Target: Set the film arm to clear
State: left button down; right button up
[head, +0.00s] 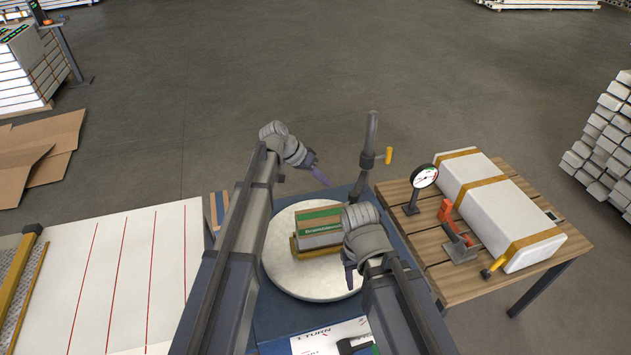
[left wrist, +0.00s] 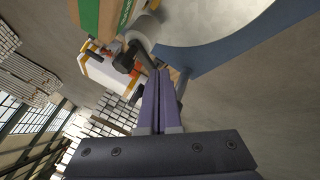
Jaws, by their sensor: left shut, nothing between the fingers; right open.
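The film arm (head: 368,150) is a grey upright post with a bent upper part and a yellow handle (head: 389,155) sticking out to the right. It stands at the back right edge of the blue turntable base (head: 340,192). My left gripper (head: 322,178) is shut and empty, left of the post and apart from it, above the back of the turntable. Its closed purple fingers fill the middle of the left wrist view (left wrist: 160,100). My right gripper (head: 348,278) is open over the front right of the turntable; my forearm hides part of it.
A green and brown carton (head: 318,225) sits on the round white turntable disc (head: 290,275). A slatted table (head: 420,240) at right carries a white strapped block (head: 500,210), a gauge (head: 424,177) and an orange tool (head: 452,225). Floor behind is clear.

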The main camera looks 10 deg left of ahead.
pick_arm(q)
jog(key=shift+s+d+f+b, duration=0.2)
jog(key=shift+d+f, duration=0.1)
jog(key=shift+d, duration=0.55)
jog(key=shift+s+d+f+b, duration=0.1)
jog(key=shift+s+d+f, duration=0.2)
jog(key=shift+d, duration=0.55)
jog(key=shift+s+d+f+b, duration=0.15)
jog(key=shift+d+f, duration=0.2)
jog(key=shift+d, duration=0.5)
pick_arm(e)
jog(key=shift+f, duration=0.95)
pick_arm(q)
jog(key=shift+d, duration=0.1)
